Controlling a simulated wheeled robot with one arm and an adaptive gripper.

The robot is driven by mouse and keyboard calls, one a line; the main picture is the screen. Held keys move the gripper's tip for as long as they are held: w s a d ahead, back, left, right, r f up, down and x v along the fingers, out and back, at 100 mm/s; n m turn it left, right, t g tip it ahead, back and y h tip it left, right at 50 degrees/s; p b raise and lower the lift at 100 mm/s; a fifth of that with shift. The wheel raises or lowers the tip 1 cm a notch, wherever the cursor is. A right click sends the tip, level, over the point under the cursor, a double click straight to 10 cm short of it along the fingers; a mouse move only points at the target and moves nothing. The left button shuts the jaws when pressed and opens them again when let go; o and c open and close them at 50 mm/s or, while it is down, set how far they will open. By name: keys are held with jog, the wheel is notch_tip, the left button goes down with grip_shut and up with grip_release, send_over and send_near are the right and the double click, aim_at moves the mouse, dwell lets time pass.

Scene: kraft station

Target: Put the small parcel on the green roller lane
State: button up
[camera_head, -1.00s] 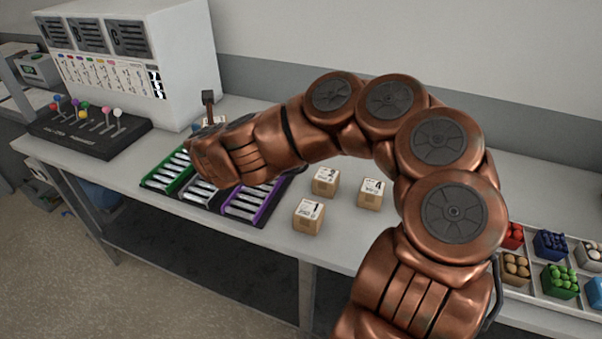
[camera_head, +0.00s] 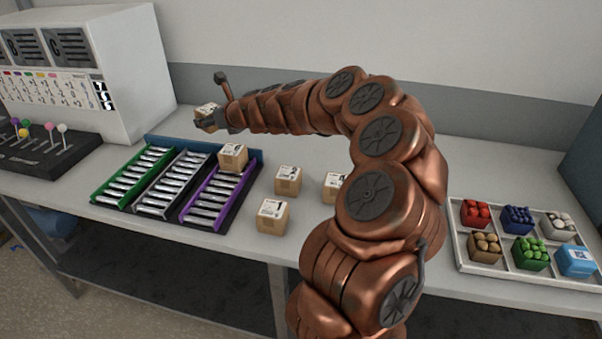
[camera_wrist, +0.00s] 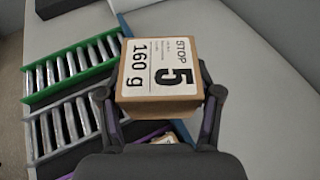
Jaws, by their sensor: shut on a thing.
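My gripper (camera_wrist: 158,98) is shut on a cardboard parcel (camera_wrist: 160,72) with a white label reading "STOP 5" and "160 g". In the head view, the held parcel (camera_head: 207,109) is at the tip of my gripper (camera_head: 206,121), in front of the wall and beyond the far end of the lanes in the picture. The green roller lane (camera_head: 131,174) is the leftmost of three. In the wrist view, the green lane (camera_wrist: 70,62) lies left of the held parcel, apart from it. Part of the lane area is hidden behind parcel and gripper.
A grey lane (camera_head: 173,184) and a purple lane (camera_head: 211,198) lie beside it; a parcel (camera_head: 233,158) sits on the purple lane's far end. Three parcels stand on the table, one at the front (camera_head: 272,216). A lever panel (camera_head: 40,150) is left, a compartment tray (camera_head: 483,263) right.

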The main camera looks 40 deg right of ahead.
jog(key=s+d+f+n+g+y+b, duration=0.2)
jog(key=s+d+n+y+b, duration=0.3)
jog(key=s+d, duration=0.8)
jog(key=shift+y, duration=0.4)
jog(key=shift+s+f+p, duration=0.15)
jog(key=shift+f+p, duration=0.4)
jog(key=shift+f, duration=4.5)
jog(key=shift+f, duration=0.1)
jog(key=o, duration=1.2)
jog(key=shift+o, duration=0.2)
jog(key=v, duration=1.2)
jog(key=shift+a, duration=0.1)
